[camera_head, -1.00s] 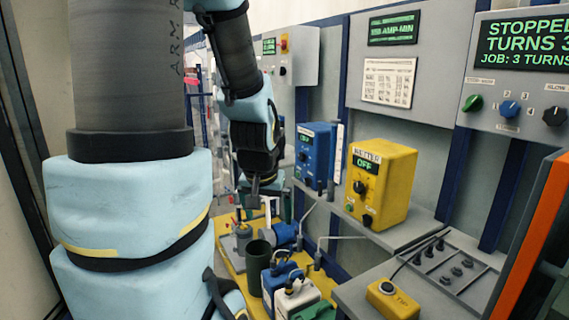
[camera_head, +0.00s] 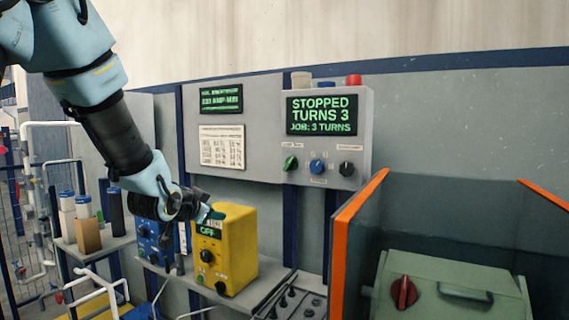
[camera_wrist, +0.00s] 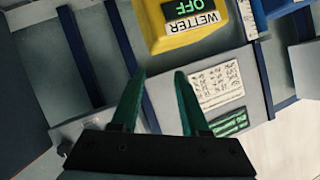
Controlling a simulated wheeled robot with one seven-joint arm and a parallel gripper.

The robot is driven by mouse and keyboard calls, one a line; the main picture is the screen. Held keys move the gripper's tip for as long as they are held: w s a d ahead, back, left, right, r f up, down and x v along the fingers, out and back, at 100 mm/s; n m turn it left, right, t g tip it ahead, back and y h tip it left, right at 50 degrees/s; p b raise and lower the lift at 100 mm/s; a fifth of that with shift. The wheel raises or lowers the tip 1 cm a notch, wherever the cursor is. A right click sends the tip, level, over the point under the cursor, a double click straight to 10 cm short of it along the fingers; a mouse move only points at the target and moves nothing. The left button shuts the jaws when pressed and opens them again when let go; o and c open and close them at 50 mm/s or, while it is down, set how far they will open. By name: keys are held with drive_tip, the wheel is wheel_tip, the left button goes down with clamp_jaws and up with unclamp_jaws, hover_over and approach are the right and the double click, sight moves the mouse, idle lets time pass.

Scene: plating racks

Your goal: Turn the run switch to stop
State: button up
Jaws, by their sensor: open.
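The grey control panel (camera_head: 329,140) on the wall reads "STOPPED, TURNS 3, JOB: 3 TURNS". Under its display are a green knob (camera_head: 290,163), a blue knob (camera_head: 317,166) and a black knob (camera_head: 346,169). The green knob appears to be the run switch, but its small label is too blurred to read surely. My gripper (camera_head: 212,214) is in front of the yellow box's top, left of and below the panel. In the wrist view my gripper (camera_wrist: 160,80) is open, with nothing between its two green fingers.
The yellow box (camera_head: 228,250) reads "OFF"; its "WETTER" label shows in the wrist view. A blue box (camera_head: 152,240) stands left of it. A white chart (camera_head: 221,146) hangs left of the panel. An orange-edged guard (camera_head: 343,245) surrounds a green machine with a red knob (camera_head: 404,292) at lower right.

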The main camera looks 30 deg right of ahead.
sight(287, 165)
drive_tip(key=s+d+r+m+h, duration=0.5)
drive_tip(key=d+r+h, duration=0.2)
drive_tip(key=d+r, duration=0.45)
drive_tip(key=shift+g, duration=0.4)
drive_tip(key=p+x, duration=0.1)
drive_tip(key=x, duration=0.3)
drive_tip(key=f+p+x, duration=0.1)
drive_tip(key=p+x, duration=0.1)
drive_tip(key=x, duration=0.1)
drive_tip(key=f+p+x, duration=0.1)
drive_tip(key=p+x, duration=0.1)
drive_tip(key=x, duration=0.2)
drive_tip(key=shift+s+d, duration=0.15)
drive_tip(key=shift+d, duration=0.3)
clamp_jaws()
